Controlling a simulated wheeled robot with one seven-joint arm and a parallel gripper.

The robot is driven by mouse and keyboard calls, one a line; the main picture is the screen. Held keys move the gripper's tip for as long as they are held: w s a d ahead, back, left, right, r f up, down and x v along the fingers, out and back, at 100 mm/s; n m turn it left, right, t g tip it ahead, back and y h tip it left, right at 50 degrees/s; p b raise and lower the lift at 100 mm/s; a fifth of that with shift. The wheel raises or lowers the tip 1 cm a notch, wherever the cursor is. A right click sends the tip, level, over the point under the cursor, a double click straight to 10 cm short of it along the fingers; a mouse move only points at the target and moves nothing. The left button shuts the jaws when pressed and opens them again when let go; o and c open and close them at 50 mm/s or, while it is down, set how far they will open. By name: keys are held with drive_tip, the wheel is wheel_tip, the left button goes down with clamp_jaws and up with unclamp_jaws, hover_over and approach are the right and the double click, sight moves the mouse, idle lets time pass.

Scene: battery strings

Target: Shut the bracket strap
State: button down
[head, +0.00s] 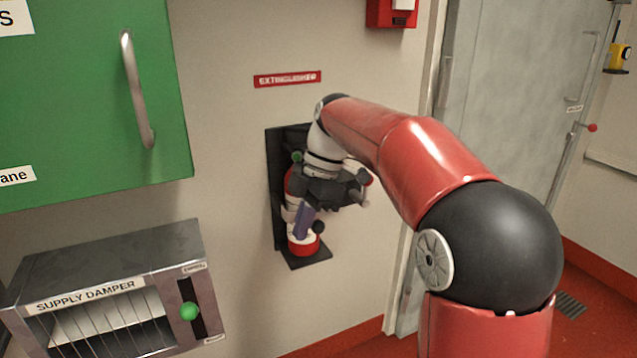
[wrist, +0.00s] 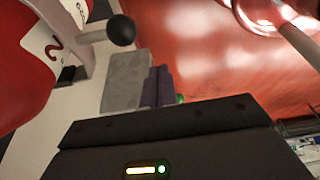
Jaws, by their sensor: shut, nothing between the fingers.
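A red extinguisher (head: 303,247) with a white label stands upright against a black wall bracket (head: 276,190). My arm and wrist cover most of it. My gripper (head: 301,226) points down in front of it, its purple fingers shut and empty. A black ball knob (head: 319,227) is just right of the fingers. In the wrist view a black ball knob (wrist: 121,30) sits on a pale stem beside the red body, up and left of my fingertips (wrist: 158,74), with a small gap. The stem joins a pale band (wrist: 82,66), which looks like the strap. Its closure is hidden.
A green cabinet (head: 80,90) with a metal handle is at upper left. A metal supply damper box (head: 170,245) with a green knob juts out at lower left. A red wall box (head: 390,14) hangs above. A grey door (head: 510,110) is at right.

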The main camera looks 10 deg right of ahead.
drive_tip(key=w+a+v, duration=0.1)
drive_tip(key=v, duration=0.8)
drive_tip(key=s+m+t+h, duration=0.1)
drive_tip(key=s+m+t, duration=0.1)
drive_tip(key=s+m, duration=0.45)
drive_tip(key=s+d+f+m+t+h, duration=0.1)
drive_tip(key=s+d+f+m+t, duration=0.1)
drive_tip(key=s+f+m, duration=0.5)
drive_tip(key=s+d+f+m+t+h, duration=0.1)
drive_tip(key=s+d+f+m+t, duration=0.2)
drive_tip(key=s, duration=0.8)
wheel_tip(320, 180, down, 5)
drive_tip(key=d+m, duration=0.2)
drive_tip(key=m, duration=0.3)
drive_tip(key=shift+s+h+p, duration=0.3)
drive_tip(key=shift+h, duration=0.1)
drive_tip(key=c, duration=2.1)
unclamp_jaws()
drive_tip(key=shift+d+r+m, duration=0.15)
drive_tip(key=shift+m, duration=0.1)
